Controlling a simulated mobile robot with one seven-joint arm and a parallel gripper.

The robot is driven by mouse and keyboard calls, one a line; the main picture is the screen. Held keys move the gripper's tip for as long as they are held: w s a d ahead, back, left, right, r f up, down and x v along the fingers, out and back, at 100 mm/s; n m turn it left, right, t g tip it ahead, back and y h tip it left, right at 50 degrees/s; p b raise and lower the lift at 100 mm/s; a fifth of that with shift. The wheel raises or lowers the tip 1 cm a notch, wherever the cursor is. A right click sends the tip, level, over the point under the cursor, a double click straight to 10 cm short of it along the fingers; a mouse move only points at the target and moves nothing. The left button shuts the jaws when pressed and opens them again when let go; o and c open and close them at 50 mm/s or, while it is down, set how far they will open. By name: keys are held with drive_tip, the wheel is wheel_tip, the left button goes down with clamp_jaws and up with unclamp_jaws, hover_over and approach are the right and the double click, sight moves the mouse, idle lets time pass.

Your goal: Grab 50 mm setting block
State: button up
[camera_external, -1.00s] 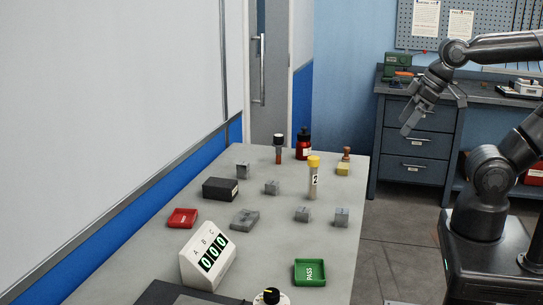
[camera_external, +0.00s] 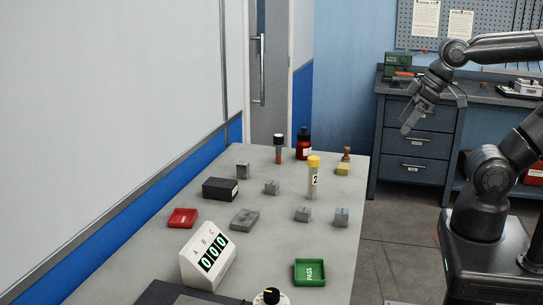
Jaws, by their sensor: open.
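Several small grey metal blocks stand apart on the bench in the external view. One is at the back left (camera_external: 243,170), one near the middle (camera_external: 272,187), one at the front right (camera_external: 303,214) and one close to the right edge (camera_external: 342,217). Their markings are too small to read, so I cannot tell which is the 50 mm setting block. My gripper (camera_external: 407,130) is open and empty, raised to the right of the bench and apart from all the blocks.
On the bench (camera_external: 330,248) are a flat grey piece (camera_external: 245,219), a black box (camera_external: 220,189), a yellow-capped tube (camera_external: 313,180), a red bottle (camera_external: 304,146), a red tray (camera_external: 182,218), a green PASS tray (camera_external: 310,273) and a counter display (camera_external: 208,258). A wall runs along the left.

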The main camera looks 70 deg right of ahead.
drive_tip(key=c, duration=0.7)
drive_tip(key=w+r, duration=0.4)
drive_tip(key=w, duration=0.6)
drive_tip(key=g, duration=0.4)
hover_over(243, 163)
drive_tip(key=a, duration=0.1)
drive_tip(key=f, duration=1)
drive_tip(key=s+f, duration=0.1)
drive_tip(key=f, duration=0.4)
drive_tip(key=shift+f, duration=0.35)
drive_tip(key=f, duration=0.4)
drive_tip(key=shift+w+f, duration=0.3)
drive_tip(key=shift+w, duration=0.05)
drive_tip(key=shift+w+d+f, duration=0.1)
drive_tip(key=shift+d+f, duration=0.1)
drive_tip(key=shift+f, duration=1.2)
drive_tip(key=shift+w+d+f, duration=0.1)
drive_tip(key=shift+d+f, duration=0.1)
drive_tip(key=shift+f, duration=1.15)
